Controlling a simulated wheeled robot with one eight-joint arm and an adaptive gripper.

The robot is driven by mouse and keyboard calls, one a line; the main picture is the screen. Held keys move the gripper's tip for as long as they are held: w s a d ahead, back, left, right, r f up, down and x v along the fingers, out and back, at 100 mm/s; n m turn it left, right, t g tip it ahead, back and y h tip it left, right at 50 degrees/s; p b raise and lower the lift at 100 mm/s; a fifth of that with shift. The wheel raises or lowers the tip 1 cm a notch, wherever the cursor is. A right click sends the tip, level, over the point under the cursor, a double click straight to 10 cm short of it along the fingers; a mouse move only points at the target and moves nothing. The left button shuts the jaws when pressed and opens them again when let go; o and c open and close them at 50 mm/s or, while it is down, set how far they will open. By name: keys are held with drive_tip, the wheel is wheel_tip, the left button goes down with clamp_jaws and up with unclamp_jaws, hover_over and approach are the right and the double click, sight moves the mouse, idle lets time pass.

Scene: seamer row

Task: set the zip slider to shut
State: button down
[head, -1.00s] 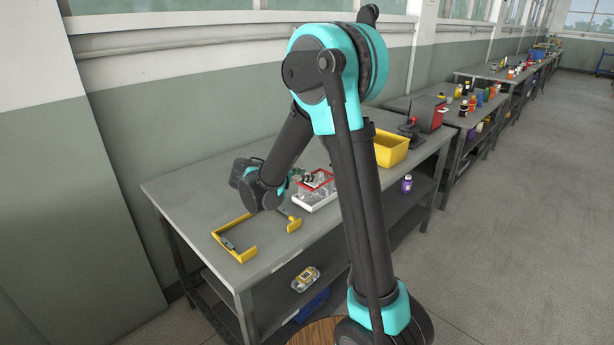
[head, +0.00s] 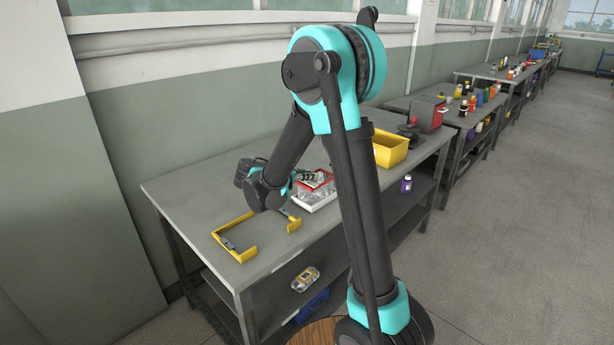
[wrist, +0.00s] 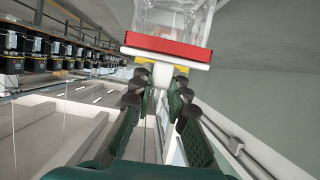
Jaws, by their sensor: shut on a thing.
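A clear bag or box with a red strip along its edge (head: 322,193) stands on the near bench; it also shows in the wrist view (wrist: 170,46). Below the strip in the wrist view is a white band with a small white zip slider (wrist: 162,74) sticking out toward me. My gripper (wrist: 160,86) has its dark fingertips on either side of the slider and is shut on it. In the head view my gripper (head: 300,177) is at the left end of the red strip, partly hidden by my wrist. I cannot tell how far along the strip the slider sits.
A yellow bin (head: 391,150) and a red-black box (head: 427,114) stand farther right. A purple bottle (head: 406,184) is on the lower shelf. The bench's left end is clear.

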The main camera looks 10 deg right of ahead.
drive_tip(key=w+d, duration=0.1)
drive_tip(key=d, duration=0.1)
drive_tip(key=w+d, duration=0.2)
drive_tip(key=d, duration=0.1)
drive_tip(key=w+d, duration=0.2)
drive_tip(key=shift+w+d, duration=0.25)
drive_tip(key=c, duration=1.4)
unclamp_jaws()
drive_tip(key=shift+c, duration=0.2)
drive_tip(key=v, duration=1.2)
drive_tip(key=shift+s+f, duration=0.1)
